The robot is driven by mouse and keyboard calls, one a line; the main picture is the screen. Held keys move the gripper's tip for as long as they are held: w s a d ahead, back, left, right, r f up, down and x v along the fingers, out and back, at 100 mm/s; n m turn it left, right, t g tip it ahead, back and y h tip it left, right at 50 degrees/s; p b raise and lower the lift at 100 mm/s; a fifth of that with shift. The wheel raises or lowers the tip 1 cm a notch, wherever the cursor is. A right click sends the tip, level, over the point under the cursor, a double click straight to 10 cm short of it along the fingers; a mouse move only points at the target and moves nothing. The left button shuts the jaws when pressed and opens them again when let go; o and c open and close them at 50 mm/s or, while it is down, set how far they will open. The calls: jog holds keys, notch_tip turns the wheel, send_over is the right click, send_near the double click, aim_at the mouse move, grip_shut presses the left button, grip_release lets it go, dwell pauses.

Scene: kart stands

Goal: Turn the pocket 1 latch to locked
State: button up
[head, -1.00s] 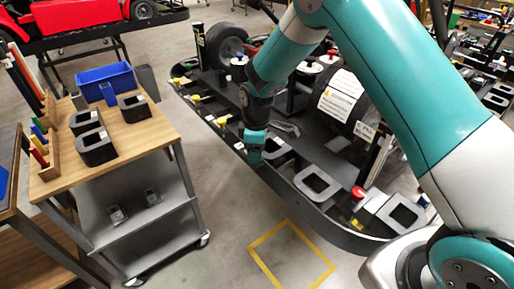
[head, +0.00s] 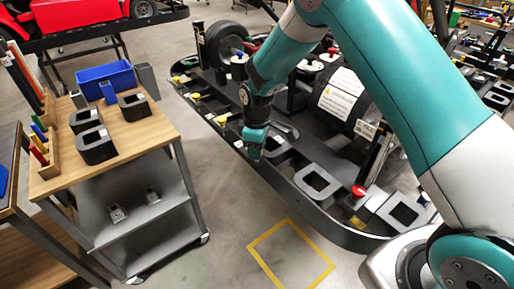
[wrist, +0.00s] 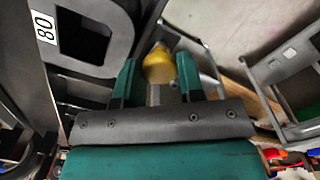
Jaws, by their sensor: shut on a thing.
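My gripper (head: 254,153) is at the near edge of the black kart tray (head: 300,215) in the head view, pointing down. In the wrist view my gripper (wrist: 158,80) has its two teal fingers on either side of a yellow knob (wrist: 158,64), shut on it. The knob appears to be a latch handle on the tray edge; my gripper hides it in the head view. A black pocket block with a square opening (wrist: 85,38) is beside it, with a white label reading 08 or 80. I cannot read which pocket is number 1, nor the latch's position.
Other yellow knobs (head: 221,119) line the tray's edge, and a red knob (head: 358,191) is near its front end. A wooden-topped cart (head: 150,135) with black blocks and a blue bin (head: 105,82) stands left. Floor between is clear, with a yellow marked square (head: 290,255).

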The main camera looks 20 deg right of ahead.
jog(key=m, duration=0.4)
jog(key=m+b, duration=0.1)
jog(key=m, duration=0.3)
jog(key=shift+m, duration=0.4)
jog(key=m, duration=0.4)
jog(key=shift+m, duration=1.8)
jog(key=o, duration=0.9)
notch_tip(320, 180, up, 18)
jog(key=shift+f+b, duration=0.25)
jog(key=shift+b, duration=0.9)
